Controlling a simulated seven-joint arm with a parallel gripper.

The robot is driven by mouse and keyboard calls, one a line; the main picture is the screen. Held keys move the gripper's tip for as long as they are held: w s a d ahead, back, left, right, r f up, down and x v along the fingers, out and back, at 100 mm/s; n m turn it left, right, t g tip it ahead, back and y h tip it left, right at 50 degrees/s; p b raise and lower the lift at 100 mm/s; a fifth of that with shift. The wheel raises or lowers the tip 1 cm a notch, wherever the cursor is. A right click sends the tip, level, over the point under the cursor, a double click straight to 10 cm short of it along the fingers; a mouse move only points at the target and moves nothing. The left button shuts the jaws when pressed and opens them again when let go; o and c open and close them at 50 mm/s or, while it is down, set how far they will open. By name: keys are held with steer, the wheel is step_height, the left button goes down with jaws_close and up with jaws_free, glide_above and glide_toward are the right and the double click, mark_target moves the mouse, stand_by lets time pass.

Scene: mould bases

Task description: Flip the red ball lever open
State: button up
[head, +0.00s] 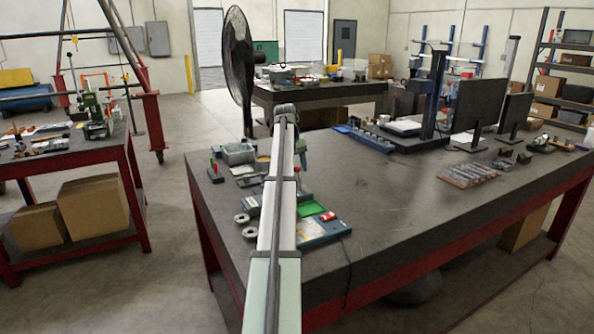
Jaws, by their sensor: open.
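A small upright lever with a red top (212,162) stands at the left edge of the dark workbench (400,208), beside a grey metal box. It is too small to tell whether the red top is a ball or how far the lever is tipped. Another small red spot (297,169) shows just right of my arm, partly hidden by it. My pale arm reaches forward over the bench's left part and bends down at its far end. My gripper is hidden behind the arm, so its place relative to the levers does not show.
A grey metal box (238,154), grey rings (242,218) and a blue device (322,231) with a green plate (312,208) lie near my arm. A black fan (239,60) stands behind the bench's left end. Monitors (478,105) stand at right. The bench's middle is clear.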

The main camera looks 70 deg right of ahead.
steer(key=shift+s+f, duration=0.1)
steer(key=shift+f, duration=0.55)
jaws_close()
stand_by(0.4)
